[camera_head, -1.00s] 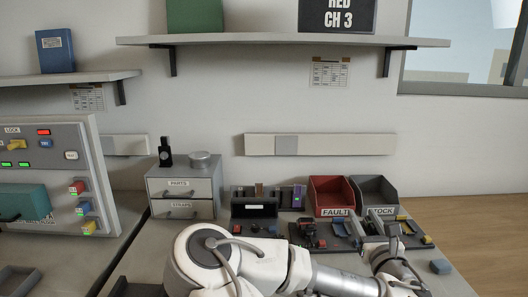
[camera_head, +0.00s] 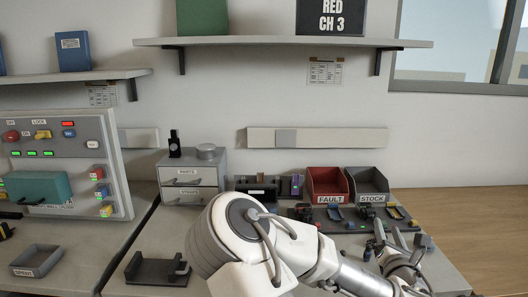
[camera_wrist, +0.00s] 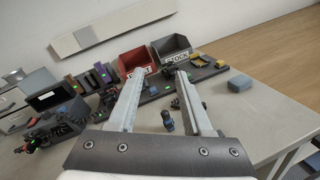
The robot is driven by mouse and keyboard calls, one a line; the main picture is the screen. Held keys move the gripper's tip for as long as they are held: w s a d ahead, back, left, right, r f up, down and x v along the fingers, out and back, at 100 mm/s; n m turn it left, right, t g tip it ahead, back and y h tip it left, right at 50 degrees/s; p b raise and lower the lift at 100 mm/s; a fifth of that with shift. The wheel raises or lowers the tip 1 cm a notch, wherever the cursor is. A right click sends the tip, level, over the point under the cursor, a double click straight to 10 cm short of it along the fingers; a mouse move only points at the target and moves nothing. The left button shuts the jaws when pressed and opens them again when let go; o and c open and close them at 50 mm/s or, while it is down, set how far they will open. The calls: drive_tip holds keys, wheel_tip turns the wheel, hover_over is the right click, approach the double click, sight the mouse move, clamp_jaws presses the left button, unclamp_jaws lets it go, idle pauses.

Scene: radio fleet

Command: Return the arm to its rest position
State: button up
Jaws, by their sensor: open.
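My white arm reaches across the lower middle of the head view. My gripper (camera_head: 398,244) is at its right end, over the right part of the workbench. In the wrist view the two grey fingers of my gripper (camera_wrist: 160,75) stand well apart, with nothing held between them. A small dark piece with a blue end (camera_wrist: 167,121) shows on the bench between the fingers, apart from them as far as I can tell. The fingertips overlap the bins in the picture; their height above the bench is hard to tell.
A red FAULT bin (camera_head: 327,182) and a grey STOCK bin (camera_head: 371,183) stand behind a dark tray of small parts. A grey drawer unit (camera_head: 190,181) is at left, a control panel (camera_head: 75,165) further left. A blue-grey block (camera_wrist: 240,83) lies on bare bench.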

drive_tip(key=s+d+f+m+g, duration=0.1)
drive_tip(key=f+m+g, duration=0.1)
drive_tip(key=m, duration=0.2)
drive_tip(key=s+d+f+m+g+h, duration=0.1)
drive_tip(key=f+m, duration=0.2)
drive_tip(key=m, duration=0.2)
drive_tip(key=s+d+f+m+g+h, duration=0.1)
drive_tip(key=f+m+g, duration=0.1)
drive_tip(key=m, duration=0.2)
drive_tip(key=shift+s+d+f+g, duration=0.2)
drive_tip(key=shift+s+d+g, duration=0.05)
drive_tip(key=shift+s+g, duration=0.05)
drive_tip(key=a+m, duration=0.1)
drive_tip(key=m, duration=0.1)
drive_tip(key=s+a+f+m+g+y, duration=0.1)
drive_tip(key=m, duration=0.1)
drive_tip(key=shift+s, duration=0.2)
drive_tip(key=s+a+r+m+g+y, duration=0.25)
drive_tip(key=s+a+r+m, duration=0.4)
drive_tip(key=s+a, duration=0.35)
drive_tip(key=s+a+r+m+g+y, duration=0.25)
drive_tip(key=s+a+r+m, duration=0.35)
drive_tip(key=s, duration=0.5)
wheel_tip(320, 180, up, 18)
drive_tip(key=a+p, duration=0.1)
drive_tip(key=p, duration=1.5)
drive_tip(key=shift+s+a+f+n, duration=0.15)
drive_tip(key=shift+s+f+n, duration=0.05)
drive_tip(key=shift+n, duration=0.15)
